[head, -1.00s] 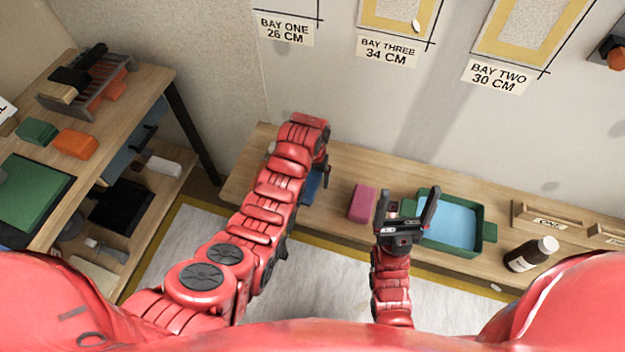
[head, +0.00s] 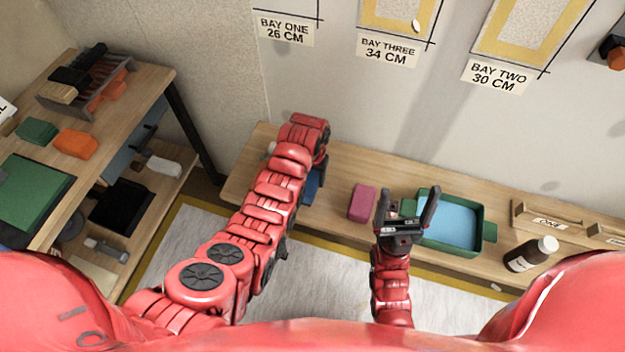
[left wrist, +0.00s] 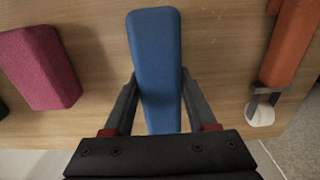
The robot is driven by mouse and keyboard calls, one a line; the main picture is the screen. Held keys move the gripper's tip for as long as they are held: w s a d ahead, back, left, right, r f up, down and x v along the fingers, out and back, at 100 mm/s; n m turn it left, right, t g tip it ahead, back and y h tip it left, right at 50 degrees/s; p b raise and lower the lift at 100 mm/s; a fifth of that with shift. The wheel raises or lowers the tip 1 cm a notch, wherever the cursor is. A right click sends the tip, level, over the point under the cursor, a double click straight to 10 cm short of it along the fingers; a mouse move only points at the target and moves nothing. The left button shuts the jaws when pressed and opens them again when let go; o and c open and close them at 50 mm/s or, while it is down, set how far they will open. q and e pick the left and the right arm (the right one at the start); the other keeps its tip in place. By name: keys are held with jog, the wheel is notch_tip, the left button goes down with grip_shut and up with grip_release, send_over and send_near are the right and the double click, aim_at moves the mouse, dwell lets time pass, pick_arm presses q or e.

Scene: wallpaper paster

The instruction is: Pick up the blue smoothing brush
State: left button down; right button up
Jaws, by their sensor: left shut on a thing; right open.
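The blue smoothing brush (left wrist: 155,60) lies between the two fingers of my left gripper (left wrist: 158,100) in the left wrist view, over the wooden bench. The fingers are shut on its sides. In the head view only a small part of the blue brush (head: 312,186) shows beside my left arm, and the left fingertips are largely hidden behind that arm. I cannot tell whether the brush is clear of the bench. My right gripper (head: 408,210) is open and empty, in front of the green tray.
The wooden bench (head: 345,165) runs along the wall. On it are a magenta block (head: 362,202), a green tray (head: 488,232) with blue liquid, a brown bottle (head: 530,254) and wooden bins (head: 548,216). An orange-handled tool (left wrist: 290,40) lies right of the brush in the left wrist view.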

aim_at(312, 176)
pick_arm(q)
jog(key=shift+w+r, duration=0.1)
jog(key=shift+r, duration=0.45)
jog(key=shift+s+a+r+b, duration=0.1)
jog(key=shift+r+b, duration=0.15)
jog(key=shift+r, duration=0.35)
jog(key=shift+s+a+r+b, duration=0.1)
jog(key=shift+r+b, duration=0.1)
jog(key=shift+r, duration=0.4)
jog(key=s+a, duration=0.1)
jog(key=s+r+p, duration=0.1)
jog(key=shift+s+a, duration=0.3)
jog(key=shift+a, duration=0.1)
jog(key=s+a+p, duration=0.7)
jog(key=s, duration=0.3)
jog(key=shift+r+p, duration=0.25)
jog(key=shift+p, duration=0.1)
jog(key=shift+a, duration=0.1)
